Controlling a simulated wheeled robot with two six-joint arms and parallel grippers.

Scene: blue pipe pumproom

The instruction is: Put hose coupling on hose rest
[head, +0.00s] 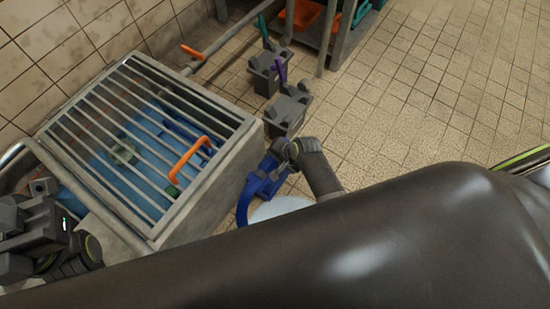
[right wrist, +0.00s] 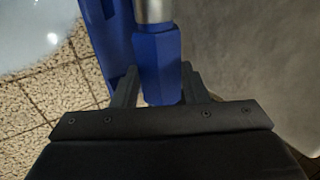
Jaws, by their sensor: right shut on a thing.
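The hose coupling (right wrist: 157,68) is a blue six-sided piece with a silver metal part at its upper end in the right wrist view. My right gripper (right wrist: 158,88) is shut on it, one finger on each side. In the head view the right gripper (head: 285,149) is beside the grated basin, over a blue angular piece (head: 266,182). A blue bar (right wrist: 107,38) stands close left of the coupling in the wrist view; I cannot tell whether it is the hose rest or touches the coupling. My left gripper (head: 38,228) is at the left edge, its jaws unclear.
A metal-framed basin with a grate (head: 150,135) and an orange handle (head: 190,158) stands at left. Grey blocks (head: 287,112) with coloured handles stand behind my right gripper. A pale round patch (head: 280,208) lies on the floor. The tiled floor at upper right is clear.

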